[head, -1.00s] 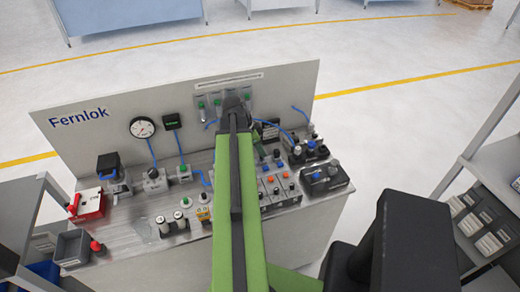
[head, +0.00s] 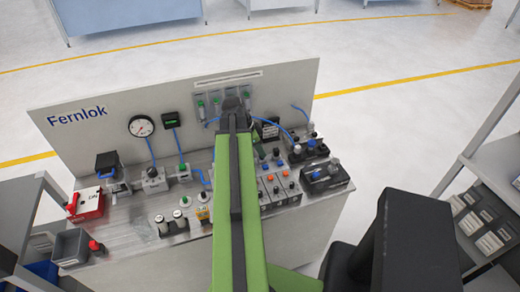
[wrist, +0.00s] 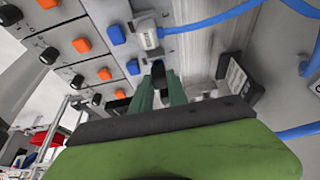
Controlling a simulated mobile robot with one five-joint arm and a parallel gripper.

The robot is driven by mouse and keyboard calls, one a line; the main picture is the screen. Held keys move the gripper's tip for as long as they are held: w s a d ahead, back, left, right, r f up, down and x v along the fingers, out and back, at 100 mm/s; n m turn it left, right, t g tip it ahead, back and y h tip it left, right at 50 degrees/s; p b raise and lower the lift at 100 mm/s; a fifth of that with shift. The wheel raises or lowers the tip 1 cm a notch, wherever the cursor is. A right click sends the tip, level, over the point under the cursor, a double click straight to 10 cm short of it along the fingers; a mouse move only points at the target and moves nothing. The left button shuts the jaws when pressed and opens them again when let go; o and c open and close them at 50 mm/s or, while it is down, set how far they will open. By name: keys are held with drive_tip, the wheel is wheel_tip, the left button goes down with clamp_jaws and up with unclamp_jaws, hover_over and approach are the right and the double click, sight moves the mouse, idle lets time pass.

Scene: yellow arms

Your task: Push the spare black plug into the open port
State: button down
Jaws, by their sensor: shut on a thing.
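In the wrist view my gripper (wrist: 161,88) has its green fingers close together, shut on the small black plug (wrist: 158,70). The plug points toward the metal valve parts on the bench, under a silver fitting with a blue tube (wrist: 148,36). The open port is hidden or too small to make out, so I cannot tell whether the plug touches it.
Orange, blue and black buttons (wrist: 104,74) fill the left of the wrist view. A dark labelled block (wrist: 238,80) stands close on the right. Blue tubes (wrist: 215,18) cross nearby. The Fernlok back panel (head: 90,115) rises behind the bench.

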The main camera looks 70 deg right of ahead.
drive_tip(key=shift+f+b, duration=0.6)
drive_tip(key=shift+f, duration=0.05)
drive_tip(key=c, duration=1.2)
unclamp_jaws()
drive_tip(key=shift+r, duration=0.15)
wheel_tip(320, 180, up, 9)
drive_tip(key=p, duration=0.9)
drive_tip(key=shift+r, duration=0.1)
drive_tip(key=shift+f, duration=0.2)
